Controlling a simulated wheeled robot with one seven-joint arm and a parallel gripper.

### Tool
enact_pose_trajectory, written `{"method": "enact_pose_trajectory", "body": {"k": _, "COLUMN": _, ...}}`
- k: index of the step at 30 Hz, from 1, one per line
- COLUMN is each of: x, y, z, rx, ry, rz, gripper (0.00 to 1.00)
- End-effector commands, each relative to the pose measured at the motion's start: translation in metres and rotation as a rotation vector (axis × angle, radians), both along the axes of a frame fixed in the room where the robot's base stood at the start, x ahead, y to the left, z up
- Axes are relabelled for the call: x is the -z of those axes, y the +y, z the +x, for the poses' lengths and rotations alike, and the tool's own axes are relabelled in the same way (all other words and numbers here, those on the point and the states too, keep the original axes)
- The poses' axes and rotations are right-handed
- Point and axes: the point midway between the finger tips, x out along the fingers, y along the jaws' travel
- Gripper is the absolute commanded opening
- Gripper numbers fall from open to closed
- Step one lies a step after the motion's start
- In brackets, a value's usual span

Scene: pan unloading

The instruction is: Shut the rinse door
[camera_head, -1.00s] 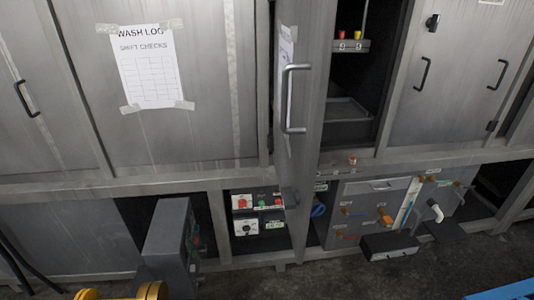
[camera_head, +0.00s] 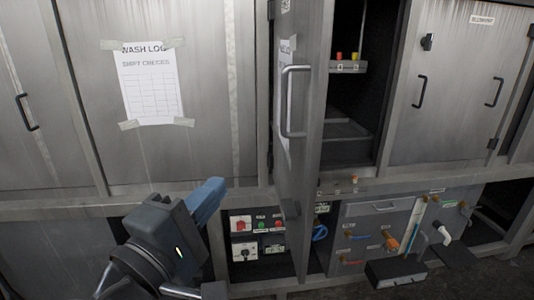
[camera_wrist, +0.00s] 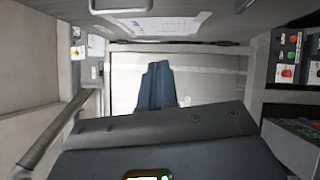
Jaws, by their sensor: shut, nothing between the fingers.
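The rinse door seems to be the grey metal door (camera_head: 300,165) in the middle of the head view. It stands open, swung outward and seen nearly edge-on, with a vertical bar handle (camera_head: 286,100). Its compartment (camera_head: 350,110) shows dark to its right. My gripper (camera_head: 216,187) is shut and empty, its blue fingers to the left of the door's lower part and apart from it in the picture. In the wrist view, the shut fingers (camera_wrist: 157,75) point at a pale panel. I cannot make out the door for certain there.
A closed cabinet door with a wash log sheet (camera_head: 150,85) is at left. A closed door (camera_head: 450,90) is at right. Below are a control panel with buttons (camera_head: 258,225) and a panel with valves and pipes (camera_head: 385,235). A dark box (camera_head: 397,271) juts out low at right.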

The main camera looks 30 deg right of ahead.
Motion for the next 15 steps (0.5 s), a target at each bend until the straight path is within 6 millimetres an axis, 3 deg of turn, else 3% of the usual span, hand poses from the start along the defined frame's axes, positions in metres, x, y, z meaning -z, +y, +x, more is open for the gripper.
{"method": "enact_pose_trajectory", "body": {"k": 5, "x": -0.011, "y": 0.001, "z": 0.000, "rx": 0.034, "ry": -0.006, "rz": 0.003, "gripper": 0.00}}
{"method": "enact_pose_trajectory", "body": {"k": 15, "x": -0.020, "y": -0.045, "z": 0.034, "rx": 0.034, "ry": -0.006, "rz": 0.003, "gripper": 0.00}}
